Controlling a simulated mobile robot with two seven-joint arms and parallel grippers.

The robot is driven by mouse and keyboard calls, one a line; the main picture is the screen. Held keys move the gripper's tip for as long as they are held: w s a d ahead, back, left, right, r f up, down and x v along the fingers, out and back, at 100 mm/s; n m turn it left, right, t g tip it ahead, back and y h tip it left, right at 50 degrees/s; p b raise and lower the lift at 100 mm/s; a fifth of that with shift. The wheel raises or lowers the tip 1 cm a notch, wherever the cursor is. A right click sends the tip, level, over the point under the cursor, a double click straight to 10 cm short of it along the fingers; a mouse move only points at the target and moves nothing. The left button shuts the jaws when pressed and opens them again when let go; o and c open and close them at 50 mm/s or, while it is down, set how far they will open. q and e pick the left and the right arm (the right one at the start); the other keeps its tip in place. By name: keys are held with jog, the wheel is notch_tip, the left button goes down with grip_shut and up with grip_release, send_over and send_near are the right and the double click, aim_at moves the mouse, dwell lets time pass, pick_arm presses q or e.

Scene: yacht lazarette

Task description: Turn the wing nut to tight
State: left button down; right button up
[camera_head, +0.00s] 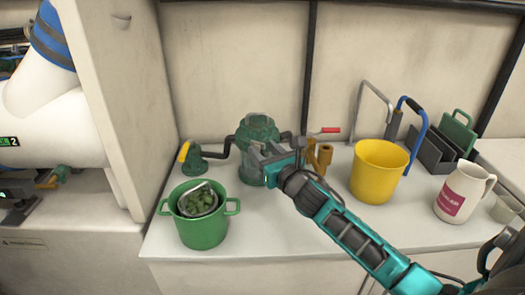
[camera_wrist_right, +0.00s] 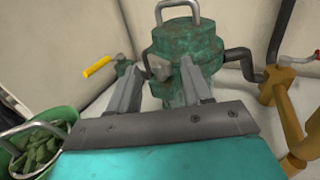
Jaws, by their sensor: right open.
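A weathered green strainer housing (camera_head: 258,132) with a grey bail handle on top stands on the white counter; the right wrist view shows it close up (camera_wrist_right: 188,45). A small grey knob-like piece, which looks like the wing nut (camera_wrist_right: 160,68), is on its near side. My right gripper (camera_head: 266,157) is in front of the housing. In the right wrist view my right gripper (camera_wrist_right: 159,80) is open, one finger on each side of the grey piece; contact cannot be told. In the head view, the gripper largely hides this piece. My left gripper is not in view.
A green pot (camera_head: 203,231) holding a basket of green matter stands front left. A green fitting with a yellow handle (camera_head: 184,152) joins the housing by a dark pipe. A brass valve (camera_head: 320,157) with a red lever, a yellow bucket (camera_head: 377,172) and a white jug (camera_head: 461,193) stand right.

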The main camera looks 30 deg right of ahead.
jog(key=shift+w, duration=0.65)
jog(key=shift+c, duration=0.2)
grip_shut()
